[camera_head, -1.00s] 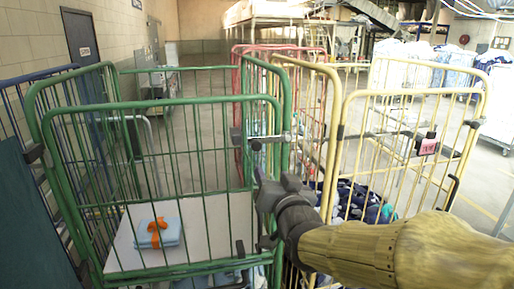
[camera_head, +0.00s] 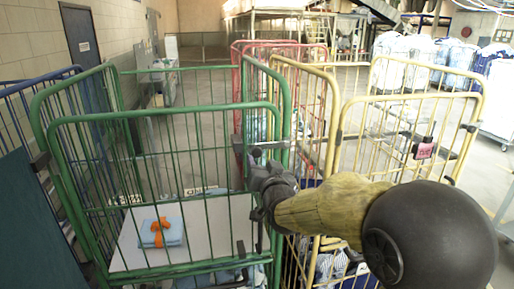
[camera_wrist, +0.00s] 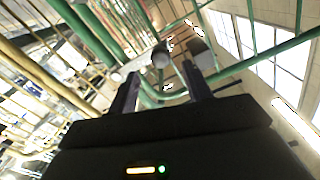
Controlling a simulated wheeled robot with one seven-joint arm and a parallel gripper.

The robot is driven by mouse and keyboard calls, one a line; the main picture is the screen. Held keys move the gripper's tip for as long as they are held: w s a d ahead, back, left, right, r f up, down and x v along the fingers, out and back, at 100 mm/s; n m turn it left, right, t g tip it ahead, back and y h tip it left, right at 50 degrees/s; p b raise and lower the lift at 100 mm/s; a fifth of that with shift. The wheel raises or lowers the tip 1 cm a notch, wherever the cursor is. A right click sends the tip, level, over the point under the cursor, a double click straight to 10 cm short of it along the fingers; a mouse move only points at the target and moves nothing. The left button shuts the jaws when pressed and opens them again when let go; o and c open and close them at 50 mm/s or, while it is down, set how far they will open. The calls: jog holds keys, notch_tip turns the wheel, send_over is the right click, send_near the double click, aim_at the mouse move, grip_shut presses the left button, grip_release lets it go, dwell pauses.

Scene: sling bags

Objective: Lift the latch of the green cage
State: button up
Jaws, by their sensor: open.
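The green cage (camera_head: 160,112) stands at the left, with its front gate facing me. Its grey latch (camera_head: 272,146) sits at the gate's right upright, below the top rail. My gripper (camera_head: 256,178) is just below the latch at that upright, and its fingers are partly hidden by the wrist. In the wrist view my gripper (camera_wrist: 161,84) has two dark fingers apart with nothing held between them. Grey metal pieces, apparently the latch (camera_wrist: 161,56), show just beyond the fingertips against green bars. I cannot tell whether they touch.
A yellow cage (camera_head: 412,97) with dark cloth stands close on the right, under my arm. A red cage (camera_head: 283,44) is behind. A blue cage (camera_head: 20,82) is at far left. A light blue folded bundle with an orange band (camera_head: 160,232) lies on the green cage's shelf.

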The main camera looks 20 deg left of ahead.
aim_at(257, 154)
jog(key=p+x, duration=0.3)
jog(key=x, duration=0.3)
jog(key=shift+w+a, duration=0.25)
jog(key=shift+w, duration=0.05)
grip_shut()
